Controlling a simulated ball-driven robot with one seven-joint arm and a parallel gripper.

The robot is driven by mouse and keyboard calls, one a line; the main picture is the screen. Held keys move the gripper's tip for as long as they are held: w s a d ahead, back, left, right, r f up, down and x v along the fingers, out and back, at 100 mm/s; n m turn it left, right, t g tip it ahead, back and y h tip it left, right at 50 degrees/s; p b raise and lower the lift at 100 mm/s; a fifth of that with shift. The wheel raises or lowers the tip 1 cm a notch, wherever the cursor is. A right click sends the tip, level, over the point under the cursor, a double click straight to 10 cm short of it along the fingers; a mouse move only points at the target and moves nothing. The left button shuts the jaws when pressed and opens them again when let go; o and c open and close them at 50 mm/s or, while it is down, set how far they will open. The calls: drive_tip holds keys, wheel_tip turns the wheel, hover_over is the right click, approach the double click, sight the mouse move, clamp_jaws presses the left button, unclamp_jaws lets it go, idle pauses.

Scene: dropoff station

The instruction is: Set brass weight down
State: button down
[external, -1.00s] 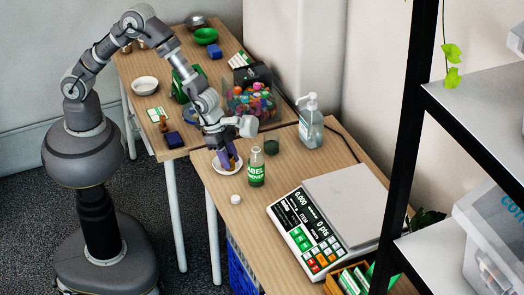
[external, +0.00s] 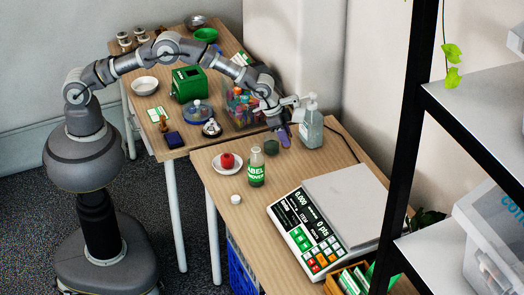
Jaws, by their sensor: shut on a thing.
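My gripper (external: 283,136), with purple fingers, is at the back of the near table, just left of the pump bottle and close to a small dark green pot (external: 271,147). Its fingers are shut on the brass weight, which is too small and covered to make out between them. I cannot tell whether the weight touches the table. A white saucer (external: 222,168) with a red round thing (external: 228,160) on it stands to the left, apart from my gripper.
A clear pump bottle (external: 311,128) stands close to my gripper's right. A labelled green bottle (external: 257,170), a white lid (external: 236,199) and a scale (external: 309,235) are nearer. A bin of colourful things (external: 241,108) is behind, left. Bare wood lies between bottle and scale.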

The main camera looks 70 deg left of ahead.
wheel_tip(320, 180, down, 11)
drive_tip(key=b, duration=0.4)
drive_tip(key=shift+r, duration=0.15)
drive_tip(key=c, duration=0.8)
unclamp_jaws()
